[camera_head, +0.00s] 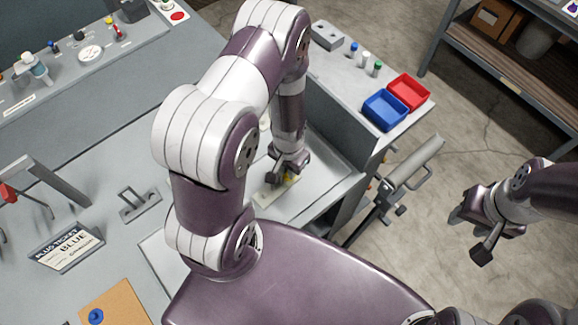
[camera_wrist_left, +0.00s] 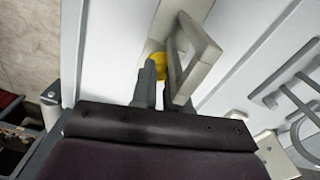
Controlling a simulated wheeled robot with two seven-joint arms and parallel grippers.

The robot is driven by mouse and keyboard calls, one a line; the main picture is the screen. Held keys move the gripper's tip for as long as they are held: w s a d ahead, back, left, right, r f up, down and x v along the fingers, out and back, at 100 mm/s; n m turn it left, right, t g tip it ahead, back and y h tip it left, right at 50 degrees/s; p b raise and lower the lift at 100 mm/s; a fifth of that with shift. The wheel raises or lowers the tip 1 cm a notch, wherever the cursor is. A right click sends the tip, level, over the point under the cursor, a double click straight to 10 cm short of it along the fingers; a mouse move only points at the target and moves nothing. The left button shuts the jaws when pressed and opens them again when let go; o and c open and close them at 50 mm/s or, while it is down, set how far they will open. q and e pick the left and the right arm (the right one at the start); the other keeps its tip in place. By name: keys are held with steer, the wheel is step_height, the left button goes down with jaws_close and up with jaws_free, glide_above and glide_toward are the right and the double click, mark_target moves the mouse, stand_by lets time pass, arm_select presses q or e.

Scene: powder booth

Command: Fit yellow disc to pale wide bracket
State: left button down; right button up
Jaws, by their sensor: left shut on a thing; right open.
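The yellow disc (camera_wrist_left: 159,66) shows between the fingertips of my left gripper (camera_wrist_left: 160,76) in the left wrist view. My left gripper is shut on it; the fingers hide much of it. In the head view a bit of the yellow disc (camera_head: 291,180) shows under the left gripper (camera_head: 287,170). A pale bracket (camera_wrist_left: 204,50) stands right beside the fingers; its pale base (camera_head: 268,197) shows below the gripper in the head view. Whether disc and bracket touch I cannot tell. My right gripper (camera_head: 470,236) is open and empty, over the floor at the right.
Blue (camera_head: 385,109) and red (camera_head: 408,92) bins stand on the bench at the back right. A grey partition (camera_head: 335,133) rises beside the left gripper. A grey stand with a loop (camera_head: 139,202) and a ticket plate (camera_head: 67,246) are at the left.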

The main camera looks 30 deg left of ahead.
arm_select(q)
steer(key=shift+f, duration=0.2)
stand_by(0.5)
steer(key=shift+f+b, duration=0.2)
steer(key=shift+b, duration=0.15)
steer(key=c, duration=1.1)
jaws_free()
steer(key=shift+o, duration=0.2)
steer(key=shift+r, duration=0.1)
step_height(320, 180, up, 13)
steer(key=b, duration=0.1)
steer(key=shift+f, duration=0.2)
